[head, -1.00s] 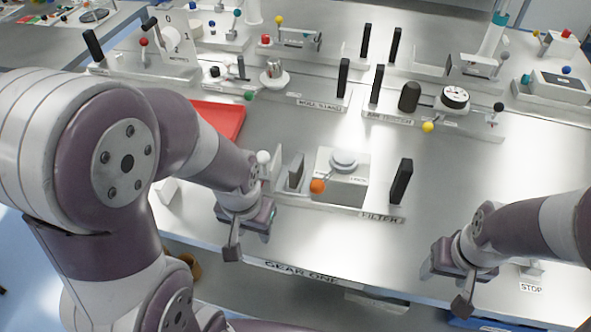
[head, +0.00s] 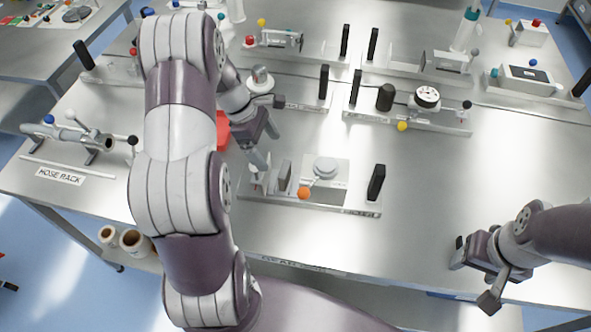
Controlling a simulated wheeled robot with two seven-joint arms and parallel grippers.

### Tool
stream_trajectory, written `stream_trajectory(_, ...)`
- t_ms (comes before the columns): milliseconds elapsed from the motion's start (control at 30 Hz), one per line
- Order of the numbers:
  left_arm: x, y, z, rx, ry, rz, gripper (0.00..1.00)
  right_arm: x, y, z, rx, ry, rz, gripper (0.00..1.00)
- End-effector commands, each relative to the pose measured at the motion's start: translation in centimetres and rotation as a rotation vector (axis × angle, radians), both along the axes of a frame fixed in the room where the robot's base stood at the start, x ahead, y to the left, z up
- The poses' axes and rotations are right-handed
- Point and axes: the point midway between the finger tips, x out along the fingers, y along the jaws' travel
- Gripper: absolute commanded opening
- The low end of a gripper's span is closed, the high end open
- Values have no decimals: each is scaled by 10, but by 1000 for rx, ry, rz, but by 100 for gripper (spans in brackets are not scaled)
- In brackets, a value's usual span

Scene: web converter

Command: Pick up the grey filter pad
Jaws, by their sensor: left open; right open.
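A small upright grey slab (head: 285,173), which looks like the grey filter pad, stands on the filter station (head: 360,208) near the table's front. A white piece stands to its left, and a box with a round grey knob and an orange ball (head: 304,193) is to its right. My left gripper (head: 267,150) is open and empty, pointing down just behind and left of the slab, apart from it as far as I can tell. My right gripper (head: 472,273) is open and empty over the table's front right edge.
A black upright handle (head: 376,182) stands at the station's right end. A red tray (head: 222,131) is partly hidden behind my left arm. The hose rack (head: 75,140) is at the left. The table right of the station is clear.

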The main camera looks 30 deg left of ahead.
Motion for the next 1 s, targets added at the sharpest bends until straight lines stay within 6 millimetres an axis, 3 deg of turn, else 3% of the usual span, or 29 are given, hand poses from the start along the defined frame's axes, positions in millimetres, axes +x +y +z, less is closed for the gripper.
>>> stream_trajectory(200,3,-19,-41,1,2,-3,96,0,0,14,0,-1,0,62)
stream_trajectory(367,5,-27,-57,3,2,-6,96,0,0,22,0,-1,0,62)
stream_trajectory(467,8,-37,-72,2,3,-7,96,0,0,34,0,-1,0,62)
stream_trajectory(600,10,-44,-95,4,-1,-6,96,0,0,37,0,-1,0,62)
stream_trajectory(833,11,-46,-100,5,-2,-6,96,0,0,36,0,-1,0,62)
stream_trajectory(867,11,-46,-100,5,-2,-6,92,0,0,36,0,-1,0,62)
stream_trajectory(1000,11,-45,-100,6,-3,-6,47,0,0,36,0,-1,0,62)
